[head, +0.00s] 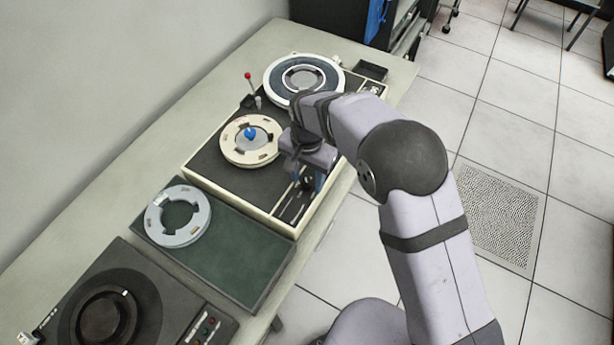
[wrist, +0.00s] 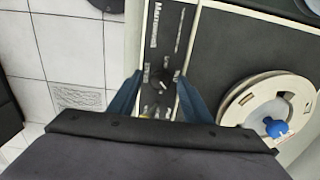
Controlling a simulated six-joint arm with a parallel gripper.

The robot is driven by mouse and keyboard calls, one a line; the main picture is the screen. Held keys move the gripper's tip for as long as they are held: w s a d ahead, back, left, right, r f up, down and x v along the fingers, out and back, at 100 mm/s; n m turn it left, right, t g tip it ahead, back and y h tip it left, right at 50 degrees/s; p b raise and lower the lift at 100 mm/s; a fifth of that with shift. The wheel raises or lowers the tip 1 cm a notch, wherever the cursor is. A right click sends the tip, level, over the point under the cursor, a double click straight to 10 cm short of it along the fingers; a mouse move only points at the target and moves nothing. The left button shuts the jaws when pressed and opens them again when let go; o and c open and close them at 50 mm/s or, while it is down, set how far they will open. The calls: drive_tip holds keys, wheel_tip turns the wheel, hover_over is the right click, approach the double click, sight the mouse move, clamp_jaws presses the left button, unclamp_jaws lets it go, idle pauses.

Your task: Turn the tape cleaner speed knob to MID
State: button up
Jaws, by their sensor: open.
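The tape cleaner (head: 215,165) is a dark-topped machine with a cream rim, standing on the long table. Its control strip shows in the wrist view (wrist: 165,45) with white markings. The small round dark speed knob (wrist: 162,79) sits on this strip. A pale mark shows on the knob, but I cannot tell which setting it points to. My gripper (wrist: 158,80) is open, with one blue finger on each side of the knob. I cannot tell whether either finger touches it. In the head view my gripper (head: 307,181) is over the strip and hides the knob's surroundings.
A cream reel with a blue hub (head: 238,153) and a larger white-rimmed reel (head: 333,88) sit on the machine. A red-tipped lever (head: 249,78) rises at its far side. A grey ring (head: 160,232) lies on a green panel nearby. Tiled floor lies right of the table.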

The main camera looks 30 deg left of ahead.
drive_tip(key=c, duration=1.1)
drive_tip(key=shift+o, duration=0.2)
drive_tip(key=shift+n, duration=0.4)
drive_tip(key=n, duration=0.3)
drive_tip(key=shift+r+n+b, duration=0.1)
drive_tip(key=shift+n+b, duration=0.2)
drive_tip(key=shift+n, duration=2.2)
drive_tip(key=o, duration=1.1)
drive_tip(key=shift+c, duration=0.2)
